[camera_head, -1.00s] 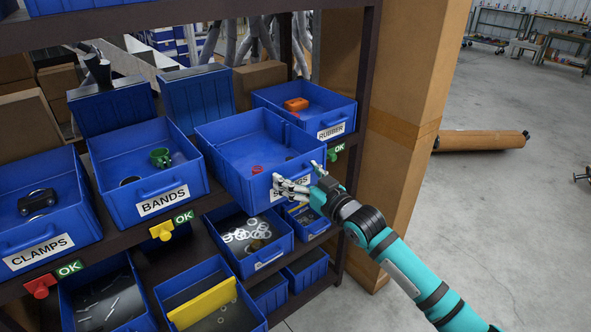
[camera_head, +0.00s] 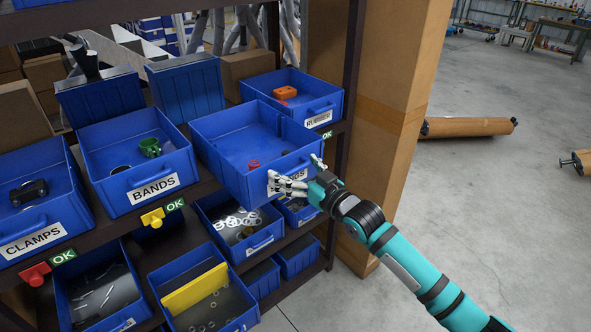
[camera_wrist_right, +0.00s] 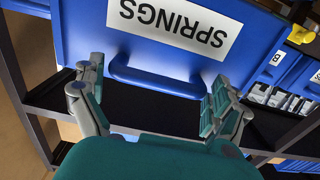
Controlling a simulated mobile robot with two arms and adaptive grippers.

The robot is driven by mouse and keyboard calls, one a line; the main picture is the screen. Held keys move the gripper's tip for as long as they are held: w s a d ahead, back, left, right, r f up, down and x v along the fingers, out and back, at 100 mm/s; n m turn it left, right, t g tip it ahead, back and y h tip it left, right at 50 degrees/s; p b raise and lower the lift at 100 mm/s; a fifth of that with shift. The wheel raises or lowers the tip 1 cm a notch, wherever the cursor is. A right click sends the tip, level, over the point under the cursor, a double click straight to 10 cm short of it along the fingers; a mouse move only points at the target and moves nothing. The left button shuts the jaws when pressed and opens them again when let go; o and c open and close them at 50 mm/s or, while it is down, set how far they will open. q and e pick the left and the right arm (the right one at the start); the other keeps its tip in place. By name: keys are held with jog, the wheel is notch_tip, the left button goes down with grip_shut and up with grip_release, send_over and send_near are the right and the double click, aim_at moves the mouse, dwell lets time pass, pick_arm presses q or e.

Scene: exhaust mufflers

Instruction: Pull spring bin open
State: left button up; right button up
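The blue springs bin (camera_head: 228,172) stands out from the shelf past its neighbours, with a small red part inside. Its label is partly hidden by my right fingers in the head view. My right gripper (camera_head: 304,172) is at its front face. In the right wrist view, the white SPRINGS label (camera_wrist_right: 172,25) appears upside down above the bin's handle (camera_wrist_right: 155,84). There the fingers of my right gripper (camera_wrist_right: 155,95) are spread wide, one by each end of the handle; contact is hard to tell. My left gripper is not in view.
The bands bin (camera_head: 118,199) is to the left and the rubber bin (camera_head: 320,109) to the right. Lower bins, including one with washers (camera_head: 240,252), sit underneath. A cardboard column (camera_head: 398,100) stands right of the shelf. Open floor (camera_head: 500,200) lies farther right.

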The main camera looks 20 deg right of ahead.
jog(key=v, duration=1.2)
dwell(0.3)
jog(key=d+f+m+g+h, duration=0.1)
jog(key=d+f+g+h, duration=0.15)
jog(key=f, duration=0.95)
jog(key=d+f+m+g+h, duration=0.15)
jog(key=d+f, duration=0.25)
jog(key=f, duration=0.8)
jog(key=s+d+f+g+h+b, duration=0.1)
jog(key=s+f+g, duration=0.1)
jog(key=s+f, duration=0.5)
jog(key=s+f+g+h, duration=0.1)
jog(key=s+f, duration=0.1)
jog(key=f, duration=0.8)
jog(key=s+a+f+g, duration=0.3)
jog(key=s+f+g, duration=0.2)
jog(key=s+f, duration=1.3)
jog(key=s+a+f+g, duration=0.2)
jog(key=s+a+f, duration=0.1)
jog(key=s, duration=0.6)
jog(key=s+a+f+g+b, duration=0.1)
jog(key=s+a+f+g, duration=0.1)
jog(key=s, duration=0.7)
jog(key=shift+s+a+f+n, duration=0.25)
jog(key=shift+a+f+n, duration=0.2)
jog(key=shift+a, duration=0.15)
